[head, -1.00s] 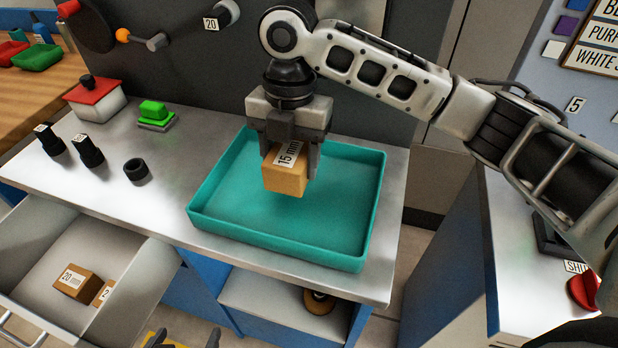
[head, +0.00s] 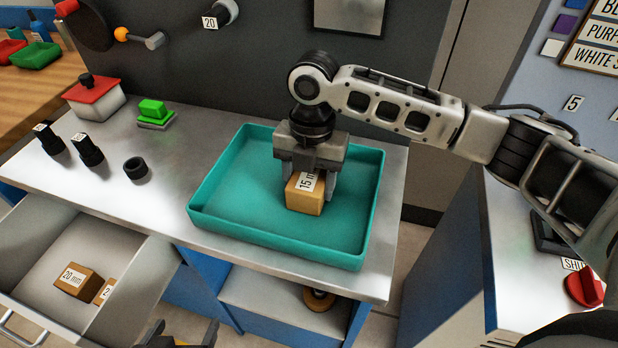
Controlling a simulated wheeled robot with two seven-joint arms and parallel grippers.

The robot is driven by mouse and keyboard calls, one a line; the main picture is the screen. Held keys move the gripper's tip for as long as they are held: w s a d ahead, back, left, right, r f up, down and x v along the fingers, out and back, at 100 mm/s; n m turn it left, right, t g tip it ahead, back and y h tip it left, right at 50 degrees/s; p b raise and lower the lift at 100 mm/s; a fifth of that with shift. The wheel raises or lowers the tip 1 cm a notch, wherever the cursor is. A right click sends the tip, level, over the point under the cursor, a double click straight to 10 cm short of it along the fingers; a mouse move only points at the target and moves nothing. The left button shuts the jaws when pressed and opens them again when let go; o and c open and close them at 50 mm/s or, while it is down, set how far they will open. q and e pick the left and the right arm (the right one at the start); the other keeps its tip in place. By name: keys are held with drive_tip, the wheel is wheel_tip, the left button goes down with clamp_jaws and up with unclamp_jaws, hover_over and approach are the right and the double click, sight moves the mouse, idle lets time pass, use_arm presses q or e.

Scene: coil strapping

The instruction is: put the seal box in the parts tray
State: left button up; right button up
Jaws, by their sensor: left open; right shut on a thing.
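The seal box (head: 306,199) is a small tan box with a white label reading "15 m", the rest hidden. My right gripper (head: 313,190) is shut on it from above, inside the rim of the teal parts tray (head: 240,230). The box is low over the tray floor; I cannot tell whether it touches it. The tray lies on the grey metal worktop. My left gripper (head: 182,340) is open and empty at the bottom edge of the picture, in front of the bench and partly cut off.
An open drawer (head: 120,290) at lower left holds tan boxes, one labelled 20 mm (head: 78,280). Two black tools (head: 87,150), a black ring (head: 136,169), a green button block (head: 153,113) and a red-topped box (head: 95,98) stand left of the tray. The tray floor around the box is clear.

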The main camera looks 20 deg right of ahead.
drive_tip(key=o, duration=1.2)
drive_tip(key=r, duration=0.8)
drive_tip(key=w+r, duration=0.1)
drive_tip(key=r, duration=0.3)
drive_tip(key=shift+w+d+r, duration=0.1)
drive_tip(key=shift+d, duration=0.3)
